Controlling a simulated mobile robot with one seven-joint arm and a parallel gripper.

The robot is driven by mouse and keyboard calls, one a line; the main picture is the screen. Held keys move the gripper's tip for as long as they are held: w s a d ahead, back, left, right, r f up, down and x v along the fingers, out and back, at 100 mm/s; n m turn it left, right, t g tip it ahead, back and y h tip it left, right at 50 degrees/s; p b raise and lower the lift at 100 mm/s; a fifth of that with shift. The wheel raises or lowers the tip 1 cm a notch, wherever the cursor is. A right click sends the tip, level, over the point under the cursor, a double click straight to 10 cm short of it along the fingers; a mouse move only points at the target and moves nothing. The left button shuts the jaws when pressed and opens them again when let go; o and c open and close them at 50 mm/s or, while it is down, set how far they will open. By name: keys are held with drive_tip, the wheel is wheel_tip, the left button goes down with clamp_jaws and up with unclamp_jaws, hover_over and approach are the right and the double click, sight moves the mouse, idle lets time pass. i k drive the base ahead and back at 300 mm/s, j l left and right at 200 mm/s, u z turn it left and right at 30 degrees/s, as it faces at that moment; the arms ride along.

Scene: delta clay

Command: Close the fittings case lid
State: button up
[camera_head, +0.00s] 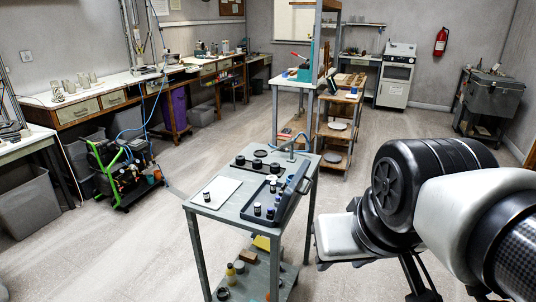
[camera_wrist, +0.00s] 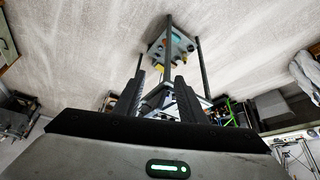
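The fittings case (camera_head: 256,211) is a shallow blue-grey case on the top of a small grey table. Its lid (camera_head: 292,190) stands open, raised along the right side of the case. Several small dark and white bottles or fittings sit inside. My gripper (camera_wrist: 159,84) shows in the wrist view with its two black fingers apart and nothing held between them. The table shows beyond the fingers there, at a distance, and the case is too small and hidden to make out. In the head view my arm fills the right side.
The small table (camera_head: 202,211) also bears a pale sheet with a small bottle, a dark tray (camera_head: 244,162) of round parts and a blue-grey clamp-like tool. Its lower shelf holds bottles and a yellow block. A green-framed cart (camera_head: 105,172) stands to the left. Floor around is mostly clear.

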sight(291, 190)
drive_tip(key=k+l+u, duration=0.1)
drive_tip(key=i+l+z, duration=0.15)
drive_tip(key=i+l, duration=0.15)
drive_tip(key=i, duration=0.2)
drive_tip(key=i+l+z, duration=0.2)
drive_tip(key=i, duration=0.3)
